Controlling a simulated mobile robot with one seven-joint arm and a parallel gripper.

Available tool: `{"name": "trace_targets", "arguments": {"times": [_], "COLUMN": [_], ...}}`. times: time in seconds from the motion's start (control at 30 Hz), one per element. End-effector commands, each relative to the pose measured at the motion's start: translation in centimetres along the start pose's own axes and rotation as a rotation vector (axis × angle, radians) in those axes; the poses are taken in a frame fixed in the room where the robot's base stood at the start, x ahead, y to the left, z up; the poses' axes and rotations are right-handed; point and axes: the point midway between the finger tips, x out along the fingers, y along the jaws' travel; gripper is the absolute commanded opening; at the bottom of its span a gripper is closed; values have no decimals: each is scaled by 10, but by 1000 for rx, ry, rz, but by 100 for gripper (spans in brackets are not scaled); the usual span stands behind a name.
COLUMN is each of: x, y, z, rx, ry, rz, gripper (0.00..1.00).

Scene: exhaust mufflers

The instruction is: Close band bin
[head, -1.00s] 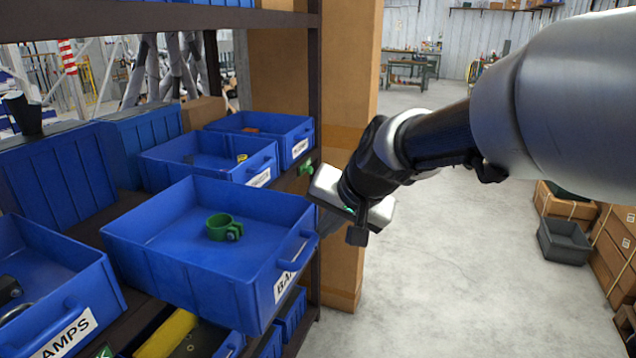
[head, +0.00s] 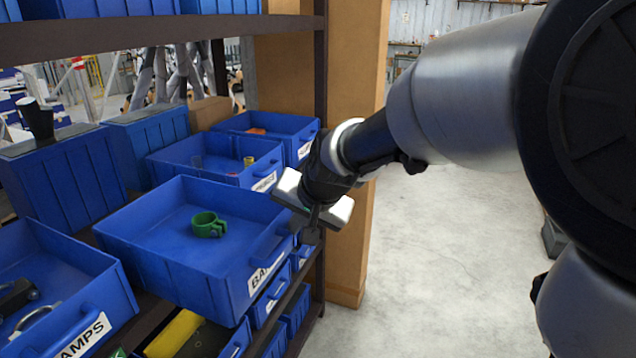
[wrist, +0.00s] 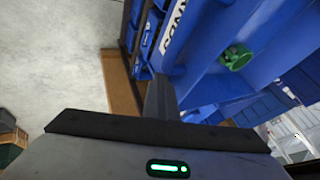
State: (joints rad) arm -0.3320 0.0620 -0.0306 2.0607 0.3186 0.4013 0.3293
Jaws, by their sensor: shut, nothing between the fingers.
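The band bin (head: 187,284) is a blue open tray with a white label starting "BA", partly hidden. It sticks out from the shelf and holds a green ring clamp (head: 208,225). In the wrist view, the band bin (wrist: 265,73) fills the right side, with the green clamp (wrist: 236,57) inside. My gripper (head: 309,233) is shut and empty, at the right end of the bin's front, by its handle. In the wrist view, the shut fingers (wrist: 160,97) point toward the bin front. I cannot tell whether they touch it.
A blue bin labelled "AMPS" (head: 105,292) stands at the left with dark and metal parts. More blue bins (head: 225,165) stand behind, and others sit on the shelf below. A dark shelf post (head: 321,80) and brown panel (head: 350,200) stand behind my gripper. The floor at right is open.

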Motion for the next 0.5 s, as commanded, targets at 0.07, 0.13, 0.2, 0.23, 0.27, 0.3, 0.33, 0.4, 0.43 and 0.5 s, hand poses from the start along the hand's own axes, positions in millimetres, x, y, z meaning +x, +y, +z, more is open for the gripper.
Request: {"name": "trace_targets", "arguments": {"times": [0.07, 0.13, 0.2, 0.23, 0.27, 0.3, 0.33, 0.4, 0.43, 0.5], "x": [5, 14, 24, 28, 32, 37, 41, 50, 54, 61], "y": [-25, -43, -60, -67, -74, -83, -90, -104, -109, -121], "z": [-2, -1, -1, 0, 0, 0, 0, 0, 1, 1], "rx": [-6, -7, -8, -8, -8, -7, -8, -7, -7, -5], "ry": [-6, -7, -6, -6, -6, -5, -4, -2, -3, -2], "rz": [0, -1, -1, -1, -1, -1, -2, -2, -2, -3], "gripper": [0, 0, 0, 0, 0, 0, 0, 0, 0, 0]}}
